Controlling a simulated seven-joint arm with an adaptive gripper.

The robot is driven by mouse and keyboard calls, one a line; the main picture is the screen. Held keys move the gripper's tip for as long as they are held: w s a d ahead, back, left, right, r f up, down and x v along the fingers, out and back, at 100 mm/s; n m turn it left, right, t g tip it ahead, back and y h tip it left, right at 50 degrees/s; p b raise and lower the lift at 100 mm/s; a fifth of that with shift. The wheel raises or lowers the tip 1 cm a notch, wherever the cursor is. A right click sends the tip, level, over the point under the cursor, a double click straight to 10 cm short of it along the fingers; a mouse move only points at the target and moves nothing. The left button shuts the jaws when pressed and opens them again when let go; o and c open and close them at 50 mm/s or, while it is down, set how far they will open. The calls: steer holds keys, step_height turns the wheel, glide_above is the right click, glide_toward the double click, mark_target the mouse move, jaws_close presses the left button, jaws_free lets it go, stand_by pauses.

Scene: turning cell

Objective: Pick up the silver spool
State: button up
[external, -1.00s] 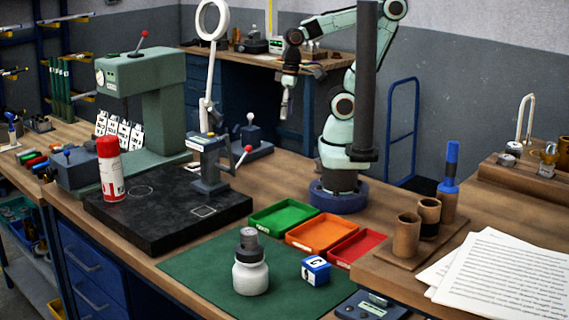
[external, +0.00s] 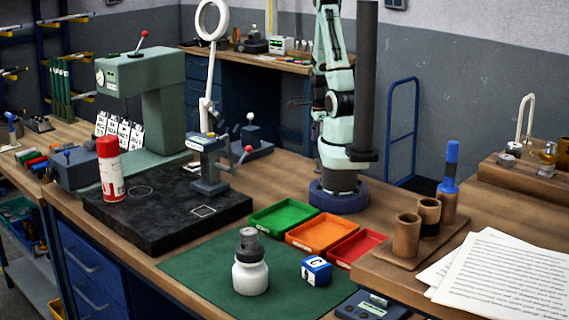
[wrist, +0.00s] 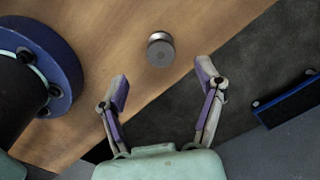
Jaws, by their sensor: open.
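The silver spool (wrist: 160,50) stands on the wooden bench top in the wrist view, its round grey end facing the camera. It is near the bench edge, above centre in the picture. My gripper (wrist: 162,77) is open and empty, its two fingers spread at the lower middle. The spool shows just beyond the gap between the fingertips, apart from both. In the external view I cannot make out the spool, and my gripper is mostly hidden behind my folded arm.
The bench edge drops to a dark floor, with a blue frame (wrist: 288,103) at the right. My blue base ring is close at the left. In the external view, a dark post (external: 366,80) stands by my arm; the green tray (external: 283,217) and white bottle (external: 250,277) are in front.

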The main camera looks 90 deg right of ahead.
mark_target(320, 166)
steer(key=shift+s+f, duration=0.15)
steer(key=shift+s, duration=0.25)
steer(key=shift+f, duration=0.35)
step_height(320, 166, down, 6)
steer(key=shift+r, duration=0.1)
steer(key=c, duration=1.2)
